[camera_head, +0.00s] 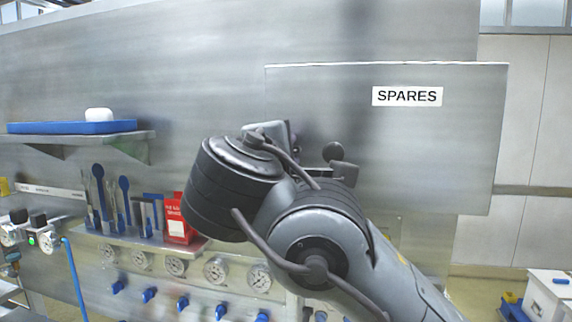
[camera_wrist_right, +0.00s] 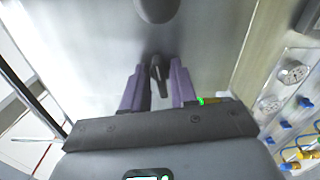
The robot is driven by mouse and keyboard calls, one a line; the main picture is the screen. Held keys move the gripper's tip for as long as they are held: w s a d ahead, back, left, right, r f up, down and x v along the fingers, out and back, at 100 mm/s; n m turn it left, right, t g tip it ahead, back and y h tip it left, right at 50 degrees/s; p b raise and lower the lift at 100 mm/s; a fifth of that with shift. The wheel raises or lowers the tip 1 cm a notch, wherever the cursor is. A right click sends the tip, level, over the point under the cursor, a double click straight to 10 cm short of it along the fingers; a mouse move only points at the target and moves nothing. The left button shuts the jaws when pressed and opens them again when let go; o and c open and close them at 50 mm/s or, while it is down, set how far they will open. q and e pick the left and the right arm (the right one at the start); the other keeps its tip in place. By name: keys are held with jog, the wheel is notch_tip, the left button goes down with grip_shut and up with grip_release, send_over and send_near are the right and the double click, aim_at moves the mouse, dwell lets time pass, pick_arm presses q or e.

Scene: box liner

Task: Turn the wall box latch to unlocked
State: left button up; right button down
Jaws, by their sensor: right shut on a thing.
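The wall box (camera_head: 450,140) is a grey metal box labelled SPARES, with its front panel flat and upright. In the right wrist view its metal face (camera_wrist_right: 205,50) fills the background. A small dark latch handle (camera_wrist_right: 159,74) stands between the two purple fingers of my right gripper (camera_wrist_right: 158,84), which is shut on it. A dark round knob (camera_wrist_right: 156,8) shows beyond the latch. In the head view my right arm covers the box's lower left part and hides the latch and fingertips. My left gripper is in neither view.
A shelf (camera_head: 145,135) with a blue tray (camera_head: 70,128) is at the left. Below are blue tools (camera_head: 124,198), a red box (camera_head: 178,218), several gauges (camera_head: 215,270) and blue valves. A white container (camera_head: 548,295) stands at the lower right.

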jog(key=shift+m+b, duration=0.45)
jog(key=shift+m, duration=0.35)
jog(key=c, duration=1.2)
grip_release()
jog(key=b+v, duration=0.4)
jog(key=v, duration=0.6)
jog(key=shift+s, duration=0.4)
